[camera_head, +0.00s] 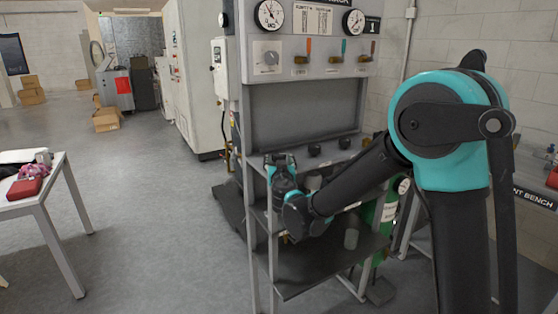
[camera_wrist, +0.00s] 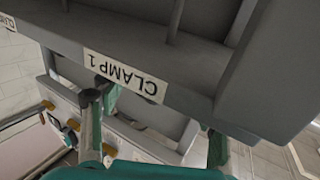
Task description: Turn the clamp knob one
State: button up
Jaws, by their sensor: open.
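My gripper (camera_head: 281,163) is at the front left of the grey bench frame, with its teal fingers apart and nothing seen between them. In the wrist view my gripper (camera_wrist: 153,116) shows one finger at left and one at right, below a grey edge with an upside-down CLAMP 1 label (camera_wrist: 125,75). Clamp knob one cannot be made out clearly; the gripper probably hides it in the head view. A small dark part by the left fingertip cannot be identified. I cannot tell whether a finger touches the bench.
Two black knobs, one left (camera_head: 314,150) and one right (camera_head: 344,143), stand on the bench right of my gripper. Gauges and small levers (camera_head: 302,58) are on the panel above. A lower shelf (camera_head: 310,268) holds a grey cylinder (camera_head: 351,239). Open floor lies left, before a white table (camera_head: 50,190).

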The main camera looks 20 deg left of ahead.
jog(key=shift+w+a, duration=0.2)
jog(key=shift+w, duration=0.15)
jog(key=shift+c, duration=0.3)
jog(key=c, duration=1.1)
jog(key=shift+d+n+g+y, duration=0.15)
jog(key=shift+n+g+y, duration=0.2)
jog(key=shift+y, duration=0.25)
jog(key=n+g+y, duration=0.3)
jog(key=y, duration=0.1)
jog(key=shift+w+d+n+y, duration=0.1)
jog(key=shift+w+n+y, duration=0.05)
jog(key=shift+n+y, duration=0.2)
jog(key=n+g+y, duration=0.2)
jog(key=g, duration=0.1)
jog(key=n+g+y, duration=0.2)
jog(key=g, duration=0.1)
jog(key=shift+n+g, duration=0.25)
jog(key=shift+n, duration=0.15)
jog(key=shift+g, duration=0.3)
